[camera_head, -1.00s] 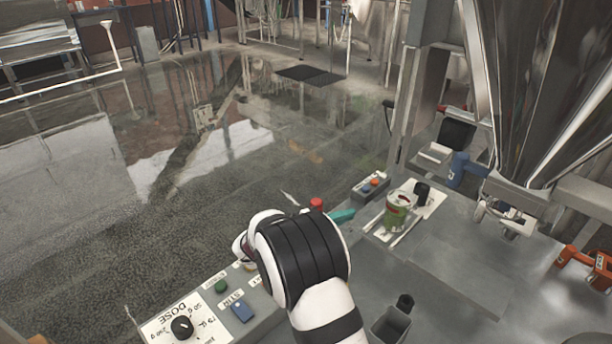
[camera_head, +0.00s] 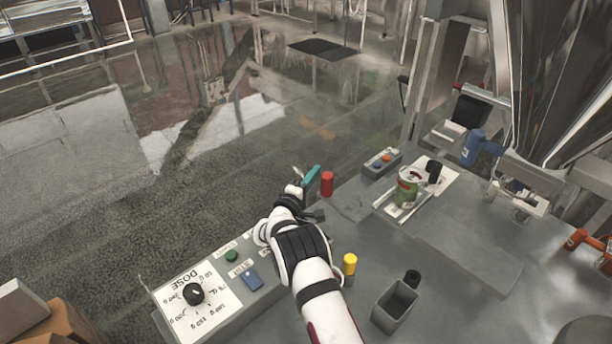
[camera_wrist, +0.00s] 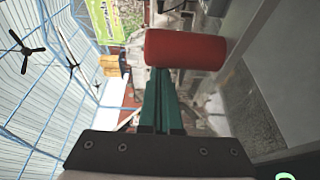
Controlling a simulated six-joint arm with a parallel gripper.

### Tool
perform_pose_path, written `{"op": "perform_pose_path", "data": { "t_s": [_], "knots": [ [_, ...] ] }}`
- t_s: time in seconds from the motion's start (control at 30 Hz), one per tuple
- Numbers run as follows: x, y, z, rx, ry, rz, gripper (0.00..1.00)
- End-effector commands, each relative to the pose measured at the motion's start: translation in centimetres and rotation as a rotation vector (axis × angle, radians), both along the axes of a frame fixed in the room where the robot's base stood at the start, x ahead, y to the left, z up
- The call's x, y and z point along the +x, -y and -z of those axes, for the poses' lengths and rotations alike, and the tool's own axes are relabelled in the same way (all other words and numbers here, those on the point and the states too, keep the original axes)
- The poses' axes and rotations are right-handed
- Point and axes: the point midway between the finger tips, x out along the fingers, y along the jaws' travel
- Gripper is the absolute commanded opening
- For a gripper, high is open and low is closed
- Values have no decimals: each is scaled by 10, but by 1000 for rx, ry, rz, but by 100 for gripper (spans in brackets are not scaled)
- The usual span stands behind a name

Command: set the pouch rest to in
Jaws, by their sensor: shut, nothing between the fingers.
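My gripper (camera_head: 312,178) has teal fingers, closed together and empty. It is just left of an upright red cylinder (camera_head: 327,184) at the far left edge of the grey worktop. In the wrist view the shut fingers (camera_wrist: 159,78) point at the red cylinder (camera_wrist: 185,50), close to its edge; I cannot tell whether they touch. No part is labelled as the pouch rest. A pale plate (camera_head: 450,187) with a black knob (camera_head: 434,171) lies beyond, and a green can (camera_head: 408,187) stands at its near left; whether this plate is the rest is unclear.
A yellow cylinder (camera_head: 349,264) and a grey open bin (camera_head: 395,307) stand right of my arm. A dose dial (camera_head: 194,294) and blue button (camera_head: 251,280) are at left. A button box (camera_head: 381,161) is beyond. The worktop between is mostly clear.

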Motion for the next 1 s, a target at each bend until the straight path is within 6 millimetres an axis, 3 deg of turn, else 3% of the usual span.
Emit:
{"op": "perform_pose_path", "data": {
  "t_s": [0.2,0.57,1.0],
  "knots": [
    [-16,8,0,0,-1,1,0],
    [-19,11,0,0,0,2,0],
    [-78,71,0,0,-1,5,0]
  ]
}}
